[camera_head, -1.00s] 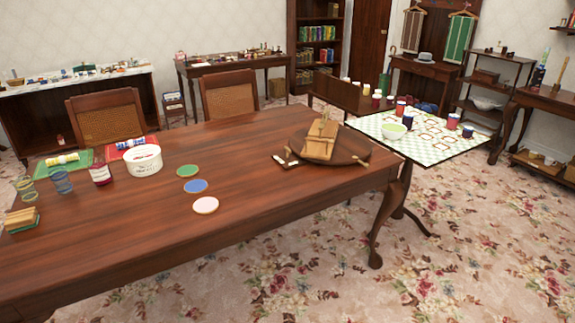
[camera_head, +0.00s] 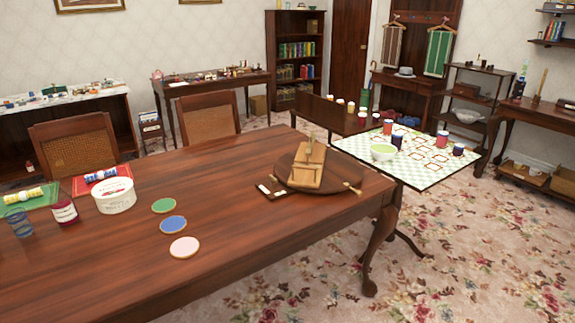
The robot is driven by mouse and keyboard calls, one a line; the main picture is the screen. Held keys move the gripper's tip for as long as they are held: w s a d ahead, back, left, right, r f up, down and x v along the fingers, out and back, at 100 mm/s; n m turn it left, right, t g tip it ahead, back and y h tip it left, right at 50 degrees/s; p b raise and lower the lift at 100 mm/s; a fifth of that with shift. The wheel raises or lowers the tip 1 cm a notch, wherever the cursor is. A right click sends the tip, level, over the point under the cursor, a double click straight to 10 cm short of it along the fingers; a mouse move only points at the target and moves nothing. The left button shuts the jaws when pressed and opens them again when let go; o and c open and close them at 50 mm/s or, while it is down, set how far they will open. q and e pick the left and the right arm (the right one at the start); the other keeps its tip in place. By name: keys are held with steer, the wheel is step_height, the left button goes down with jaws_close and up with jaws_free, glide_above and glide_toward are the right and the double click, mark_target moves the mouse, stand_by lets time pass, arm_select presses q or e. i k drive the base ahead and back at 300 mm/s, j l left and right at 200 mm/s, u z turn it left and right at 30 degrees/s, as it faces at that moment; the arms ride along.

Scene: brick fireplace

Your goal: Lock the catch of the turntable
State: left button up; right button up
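The turntable (camera_head: 288,171) is a round dark wooden disc near the right end of the large wooden table. A light wooden block-like piece (camera_head: 308,166) stands on it. A small pale-handled lever (camera_head: 268,190) on a dark plate sticks out at the disc's front left. Another small light knob (camera_head: 353,189) shows at its right edge. I cannot tell which of these is the catch or how it is set. Neither of my grippers is in view.
The large table (camera_head: 230,225) carries green, blue and pink discs, a white tub (camera_head: 113,195) and a dark red jar (camera_head: 64,209). Two chairs stand behind it. A checked table (camera_head: 430,160) with a bowl and cups adjoins on the right. Open carpet (camera_head: 450,265) lies in front right.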

mark_target(274, 181)
steer(key=i+j+z, duration=0.25)
steer(key=i, duration=0.25)
steer(key=i+j+z, duration=0.3)
steer(key=i+j, duration=0.2)
